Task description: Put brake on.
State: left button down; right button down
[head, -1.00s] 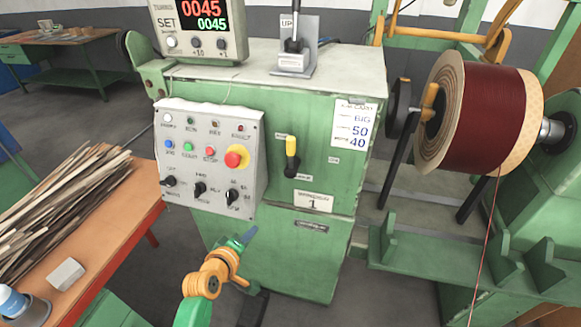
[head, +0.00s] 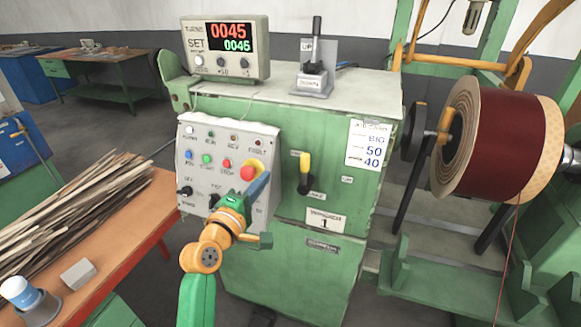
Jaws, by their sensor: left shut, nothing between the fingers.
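A yellow-handled lever (head: 305,170) sits on the front of the green machine cabinet (head: 262,240), between two small labels; its yellow grip points up. My left gripper (head: 262,184) is shut and empty. It is in front of the right edge of the control panel (head: 188,150), close to the red stop button (head: 247,174) and left of the yellow lever. I cannot tell whether it touches the panel. It hides the lower right knobs. A black upright lever (head: 316,58) marked "UP" stands on the cabinet top. My right gripper is not in view.
A counter display (head: 225,48) reading 0045 stands on the cabinet top. A coil of dark red wire (head: 505,143) is mounted at the right. A work table (head: 130,225) with wooden strips (head: 75,205) and a cup is at the left.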

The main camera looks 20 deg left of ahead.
aim_at(274, 167)
pick_arm(q)
jog(key=w, duration=0.6)
jog(key=shift+d, duration=0.25)
jog(key=d+p, duration=0.1)
jog(key=d, duration=0.1)
jog(key=w+d, duration=0.1)
jog(key=d, duration=0.1)
jog(key=shift+p, duration=0.4)
jog(key=shift+w+f, duration=0.1)
